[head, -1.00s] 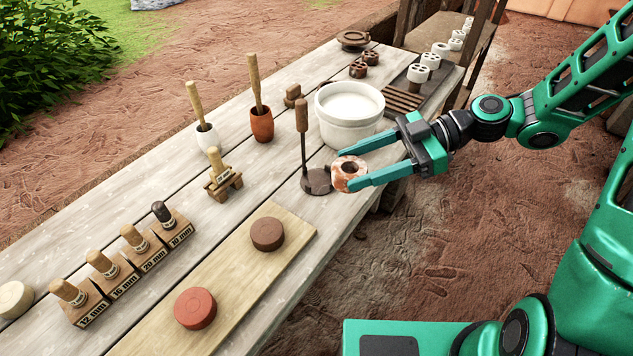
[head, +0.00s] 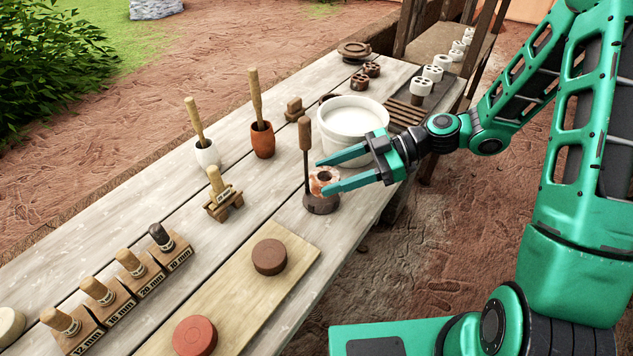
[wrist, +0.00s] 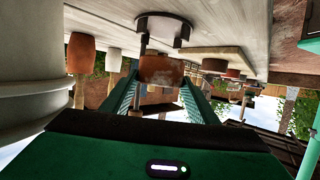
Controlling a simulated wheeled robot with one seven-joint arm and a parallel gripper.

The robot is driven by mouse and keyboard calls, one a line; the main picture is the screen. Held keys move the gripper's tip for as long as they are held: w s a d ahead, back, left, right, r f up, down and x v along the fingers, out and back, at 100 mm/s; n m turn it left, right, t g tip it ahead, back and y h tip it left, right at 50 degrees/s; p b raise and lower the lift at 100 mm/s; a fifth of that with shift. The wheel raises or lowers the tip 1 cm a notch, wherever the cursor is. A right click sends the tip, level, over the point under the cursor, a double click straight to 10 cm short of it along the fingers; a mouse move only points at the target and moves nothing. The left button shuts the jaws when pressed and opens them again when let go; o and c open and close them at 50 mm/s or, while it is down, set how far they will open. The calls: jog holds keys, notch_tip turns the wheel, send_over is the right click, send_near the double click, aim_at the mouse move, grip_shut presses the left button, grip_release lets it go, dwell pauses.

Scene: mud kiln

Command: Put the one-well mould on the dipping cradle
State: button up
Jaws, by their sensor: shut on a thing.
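The one-well mould (head: 323,179) is a mottled orange-and-white block with one round dark well on top. My gripper (head: 324,175) is shut on it, a finger on each side. The dipping cradle (head: 321,205) is a dark round plate with an upright rod and a brown wooden handle. In the head view the mould appears over the plate, beside the rod. In the wrist view, which is upside down, the mould (wrist: 161,70) is between my fingers and a gap shows between it and the cradle plate (wrist: 165,29). The mould's underside is hidden in the head view.
A white bowl of pale liquid (head: 352,120) stands close behind my gripper. A terracotta cup with a pestle (head: 262,140) is to the left. A board with brown and red discs (head: 290,275) lies in front. Several labelled stamps (head: 130,268) stand at the lower left.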

jog(key=shift+w+f, duration=0.3)
jog(key=f, duration=0.3)
jog(key=shift+a+f, duration=0.2)
jog(key=shift+f, duration=0.15)
jog(key=shift+s+a, duration=0.1)
jog(key=shift+a, duration=0.05)
jog(key=shift+f, duration=0.1)
jog(key=o, duration=1.2)
jog(key=v, duration=1.2)
